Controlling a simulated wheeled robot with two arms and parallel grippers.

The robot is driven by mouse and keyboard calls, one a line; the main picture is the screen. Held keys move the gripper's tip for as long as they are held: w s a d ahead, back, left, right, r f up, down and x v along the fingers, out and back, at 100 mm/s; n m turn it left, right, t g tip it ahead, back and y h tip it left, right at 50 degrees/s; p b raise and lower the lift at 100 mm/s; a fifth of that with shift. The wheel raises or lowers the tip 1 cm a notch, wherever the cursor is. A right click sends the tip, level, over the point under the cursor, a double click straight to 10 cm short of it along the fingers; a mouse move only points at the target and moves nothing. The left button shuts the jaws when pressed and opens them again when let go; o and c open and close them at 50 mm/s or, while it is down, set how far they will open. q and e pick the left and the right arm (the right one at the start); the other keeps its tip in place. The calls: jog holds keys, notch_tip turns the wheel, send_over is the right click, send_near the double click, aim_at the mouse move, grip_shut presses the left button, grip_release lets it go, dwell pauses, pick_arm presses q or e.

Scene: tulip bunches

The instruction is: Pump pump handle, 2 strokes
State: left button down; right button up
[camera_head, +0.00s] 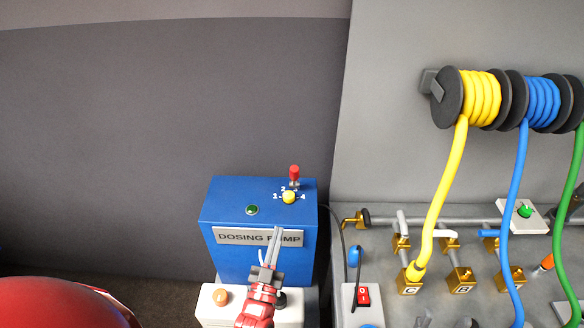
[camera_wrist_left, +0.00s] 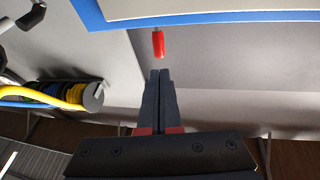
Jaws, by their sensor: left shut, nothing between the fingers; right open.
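The blue dosing pump (camera_head: 225,245) stands at the lower middle of the head view with a "DOSING PUMP" plate on its front. A red handle (camera_head: 294,171) stands upright on a short metal stem on its top, at the back right. My left gripper (camera_head: 278,230) is shut and empty, its fingers in front of the plate's right part, lower in the picture than the handle. In the left wrist view, the red handle (camera_wrist_left: 158,44) appears just beyond the closed fingertips (camera_wrist_left: 160,72), with a visible gap. My right gripper is not in view.
A yellow knob (camera_head: 289,197) with numbers around it and a green button (camera_head: 252,210) sit on the pump's top. An orange button (camera_head: 221,297) is on the white base. Yellow hose (camera_head: 446,190), blue hose (camera_head: 518,200), brass fittings and a red switch (camera_head: 363,295) lie to the right.

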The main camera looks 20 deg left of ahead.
pick_arm(q)
jog(key=p, duration=0.3)
send_near(292, 179)
jog(key=x, duration=0.5)
jog(key=shift+w+d+r, duration=0.15)
jog(key=shift+w+d, duration=0.05)
jog(key=shift+w, duration=0.05)
jog(key=shift+w+a+r, duration=0.1)
jog(key=shift+w+r, duration=0.1)
jog(key=shift+w, duration=0.4)
jog(key=shift+a, duration=0.1)
